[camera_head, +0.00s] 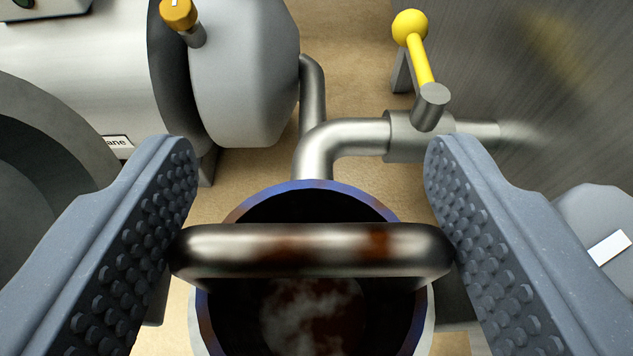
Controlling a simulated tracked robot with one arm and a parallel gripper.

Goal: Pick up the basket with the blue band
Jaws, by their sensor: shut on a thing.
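The basket (318,188) is a dark round container with a blue band along its rim, seen from above at the lower middle. Its inside is dark, with a reddish, smoky-looking patch at the bottom. A rusty metal bar handle (312,250) spans across its top. My gripper (312,165) has its two grey studded fingers on either side of this handle, shut on its ends. The lower part of the basket is cut off by the frame, and its outer side is mostly hidden.
A metal pipe (345,135) bends just behind the basket. A yellow-knobbed lever (410,28) stands on it. A large grey cylinder (245,75) with an orange-brown knob (178,14) is at upper left. A brushed metal wall (560,80) is at right. Tan floor (350,60) shows between.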

